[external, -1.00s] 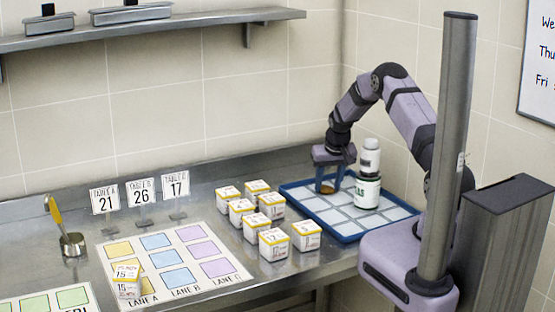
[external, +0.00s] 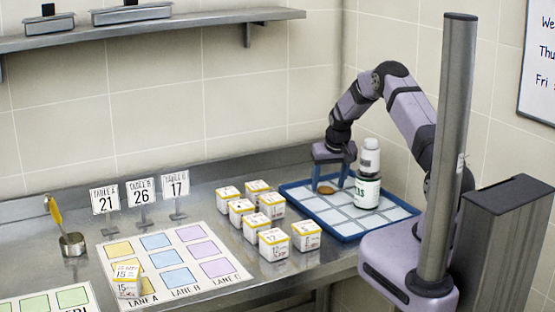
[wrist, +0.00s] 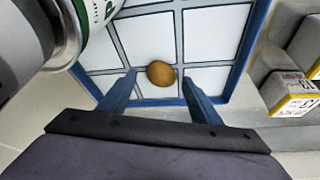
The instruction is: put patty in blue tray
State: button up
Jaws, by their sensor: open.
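The patty (external: 326,190) is a small brown round piece lying on the blue tray (external: 345,236), near its left back part. My gripper (external: 330,182) is open above the tray, with a finger to each side of the patty. In the wrist view the patty (wrist: 160,73) lies between the spread fingertips (wrist: 159,79), with a gap on both sides, over a dividing line between white cells. The tray's blue rim (wrist: 252,45) shows at the right there.
A white jar with a green label (external: 367,192) and a grey-white lidded container above it (external: 370,157) stand on the tray, close right of my gripper. Several yellow-topped boxes (external: 273,243) stand left of the tray. A lane mat (external: 185,294) lies farther left.

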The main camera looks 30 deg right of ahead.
jog(key=b+v, duration=0.2)
jog(key=v, duration=0.9)
jog(key=shift+r+b, duration=0.2)
jog(key=shift+b, duration=0.2)
jog(key=shift+s, duration=0.15)
jog(key=s+a+f+n+g, duration=0.1)
jog(key=s+a, duration=0.2)
jog(key=s, duration=0.8)
jog(key=s+a+f+n+g+y, duration=0.1)
jog(key=s+a+f+g, duration=0.1)
jog(key=s, duration=0.9)
jog(key=s+a+f+n+g, duration=0.1)
jog(key=s+a, duration=0.3)
jog(key=s, duration=0.7)
jog(key=shift+a+f, duration=0.35)
jog(key=shift+a, duration=0.05)
jog(key=shift+s, duration=0.1)
